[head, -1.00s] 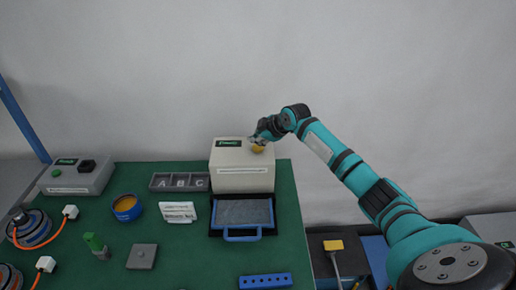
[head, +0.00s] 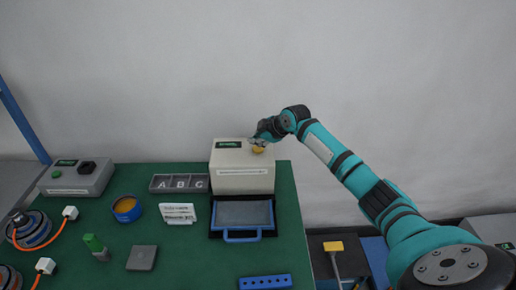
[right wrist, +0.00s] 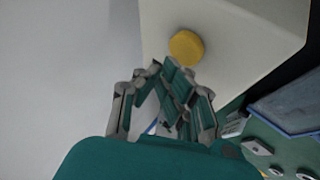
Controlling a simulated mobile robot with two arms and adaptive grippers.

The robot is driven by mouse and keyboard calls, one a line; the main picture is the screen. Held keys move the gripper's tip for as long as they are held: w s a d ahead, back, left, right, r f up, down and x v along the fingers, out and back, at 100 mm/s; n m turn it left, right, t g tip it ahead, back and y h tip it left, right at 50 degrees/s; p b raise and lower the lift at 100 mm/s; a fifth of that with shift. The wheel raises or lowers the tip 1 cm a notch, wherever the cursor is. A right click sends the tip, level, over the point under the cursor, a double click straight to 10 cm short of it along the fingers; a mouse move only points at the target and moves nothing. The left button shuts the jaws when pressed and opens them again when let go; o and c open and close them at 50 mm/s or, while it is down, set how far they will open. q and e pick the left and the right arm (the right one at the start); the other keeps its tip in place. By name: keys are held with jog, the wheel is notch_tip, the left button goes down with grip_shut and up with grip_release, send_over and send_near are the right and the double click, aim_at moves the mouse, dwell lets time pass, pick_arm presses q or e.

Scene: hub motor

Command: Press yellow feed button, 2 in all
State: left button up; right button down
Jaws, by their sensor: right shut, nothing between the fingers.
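The yellow button (head: 258,149) is a round knob on top of the cream box (head: 243,182), near the box's right end. It also shows in the right wrist view (right wrist: 186,47), just beyond my fingertips. My right gripper (head: 257,142) is shut and empty, close above the button. In the right wrist view my right gripper (right wrist: 172,68) has its fingertips right by the button's near edge; I cannot tell whether they touch it. The gripper partly hides the button in the head view. My left gripper is not in view.
A blue-handled tray (head: 242,234) sits in front of the box. On the green table are a compartment tray (head: 180,191) marked A, B, C, a blue tub (head: 127,219), a white card (head: 179,213), a grey block (head: 142,258) and a blue holed bar (head: 265,282).

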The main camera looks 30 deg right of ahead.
aim_at(257, 149)
jog(key=shift+f, duration=0.1)
jog(key=shift+f, duration=0.35)
jog(key=shift+f+b, duration=0.4)
jog(key=shift+f, duration=0.15)
dwell(0.7)
dwell(0.3)
jog(key=shift+r+p, duration=0.85)
jog(key=shift+r, duration=0.1)
notch_tip(257, 149, up, 5)
jog(key=p, duration=0.4)
